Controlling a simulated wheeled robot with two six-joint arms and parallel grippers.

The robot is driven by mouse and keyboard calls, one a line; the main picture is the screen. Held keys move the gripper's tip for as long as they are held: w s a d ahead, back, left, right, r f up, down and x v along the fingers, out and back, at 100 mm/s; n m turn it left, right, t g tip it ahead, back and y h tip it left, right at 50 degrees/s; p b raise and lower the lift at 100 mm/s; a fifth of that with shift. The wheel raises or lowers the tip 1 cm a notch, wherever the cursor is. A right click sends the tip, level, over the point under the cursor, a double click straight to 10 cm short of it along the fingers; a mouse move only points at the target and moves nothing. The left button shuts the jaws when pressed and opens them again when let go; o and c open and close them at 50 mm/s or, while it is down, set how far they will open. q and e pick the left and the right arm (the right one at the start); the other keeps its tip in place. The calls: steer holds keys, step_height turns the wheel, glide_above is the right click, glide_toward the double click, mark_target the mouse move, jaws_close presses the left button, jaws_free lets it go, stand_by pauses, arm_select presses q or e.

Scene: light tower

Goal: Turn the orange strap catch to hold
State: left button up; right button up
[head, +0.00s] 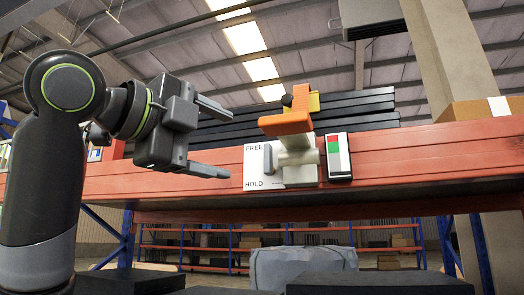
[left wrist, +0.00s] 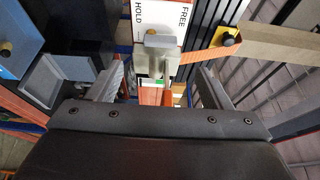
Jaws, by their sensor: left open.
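The orange strap catch (head: 287,124) is at the top of a pale grey mount (head: 300,166) on the orange-red beam. In the left wrist view the orange catch (left wrist: 208,59) slants up to a yellow piece with a black knob (left wrist: 228,37). My left gripper (head: 226,142) is open and empty, left of the catch and plate, its fingers apart one above the other. In the left wrist view, the grey mount (left wrist: 155,62) appears between the fingers. My right gripper is not in view.
A black panel with red, green and white patches (head: 339,158) is on the beam (head: 420,156) right of the mount. Dark bars (head: 355,105) lie behind the catch. A cardboard box (head: 470,110) sits on the beam at right. The air between gripper and catch looks clear.

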mark_target(265, 158)
arm_select(q)
steer(key=p+x, duration=0.2)
steer(key=x, duration=0.8)
steer(key=shift+w+d+p, duration=0.15)
steer(key=shift+w+p, duration=0.1)
steer(key=shift+p, duration=0.05)
steer(key=c, duration=1)
